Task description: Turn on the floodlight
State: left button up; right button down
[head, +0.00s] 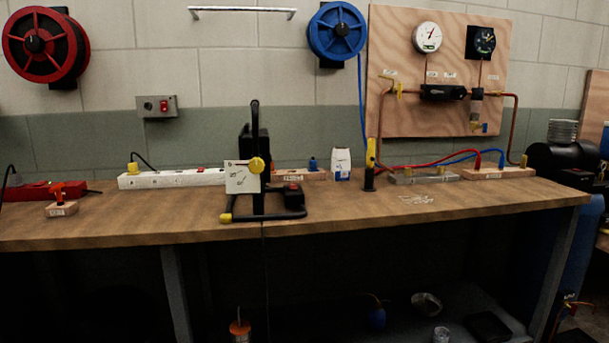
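The floodlight (252,152) stands upright on the workbench, left of centre. It has a black head with a handle on top, a black tube base with yellow end caps, and a yellow knob (257,165) beside a pale marked plate (241,177). Neither of my grippers shows in this view.
A white power strip (172,179) with a yellow plug lies behind and left of the floodlight. The wooden bench (150,215) is mostly clear along its front. A black-and-yellow torch (370,165), hoses and a wall switch box (157,106) are nearby.

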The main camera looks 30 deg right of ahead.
aim_at(292, 187)
jog(key=k+l+u, duration=0.1)
jog(key=l, duration=0.3)
jog(key=k+l+u, duration=0.15)
jog(key=l, duration=0.3)
jog(key=k+l+u, duration=0.1)
jog(key=l, duration=0.3)
jog(key=k+l+u, duration=0.15)
jog(key=l, duration=0.25)
